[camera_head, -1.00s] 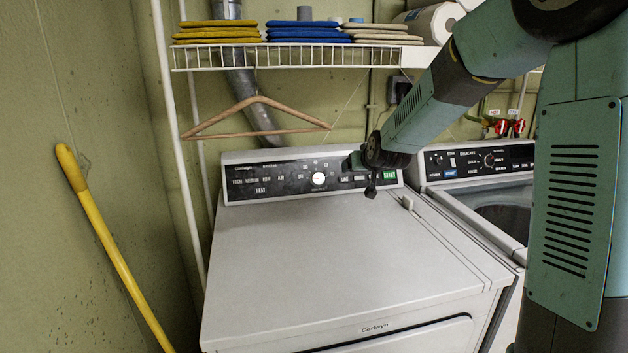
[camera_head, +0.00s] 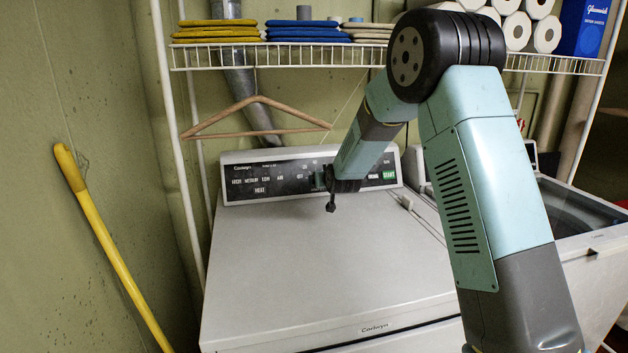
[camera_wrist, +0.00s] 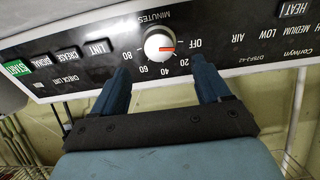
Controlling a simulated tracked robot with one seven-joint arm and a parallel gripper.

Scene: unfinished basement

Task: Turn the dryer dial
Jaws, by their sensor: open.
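The dryer (camera_head: 300,270) has a black control panel (camera_head: 262,178) along its back. Its round white dial (camera_wrist: 159,45) with a red pointer mark shows in the wrist view, where the panel appears upside down. The mark points right, between OFF and 20. In the head view my arm and gripper hide the dial. My gripper (camera_wrist: 160,72) is open and empty. Its two blue fingers reach toward the panel, one to each side below the dial in the wrist picture. I see no contact with the dial. The gripper also shows in front of the panel in the head view (camera_head: 325,178).
A wire shelf (camera_head: 280,68) with folded cloths (camera_head: 215,32) and paper rolls (camera_head: 547,34) is above. A wooden hanger (camera_head: 258,102) hangs from it. A washer (camera_head: 590,262) stands at right. A yellow pole (camera_head: 112,245) leans at left. The dryer top is largely clear.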

